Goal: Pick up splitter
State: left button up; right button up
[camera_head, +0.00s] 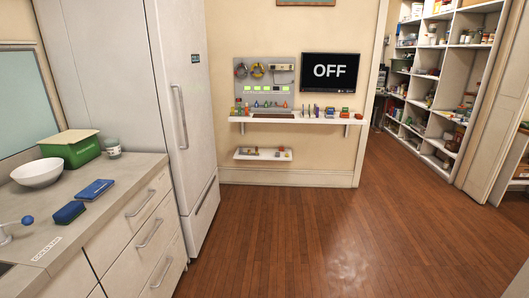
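I cannot pick out a splitter for certain; the small parts across the room are too small to tell apart. A white wall shelf (298,119) on the far wall holds several small coloured items. A grey panel (277,74) above its left part carries coiled cables (257,70), a small pale device (284,67) and a row of green-lit units (266,89). A smaller low shelf (263,157) below holds a few small objects. Neither of my grippers shows in the head view.
A black screen (332,71) reading "OFF" hangs right of the panel. A counter (121,180) with a white bowl (37,174) and green box (71,153), then a tall white fridge (189,110), line the left. Stocked shelves (440,80) stand right. The wooden floor (325,225) is clear.

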aim_at(240, 150)
jog(key=i+z, duration=0.25)
jog(key=i, duration=1.85)
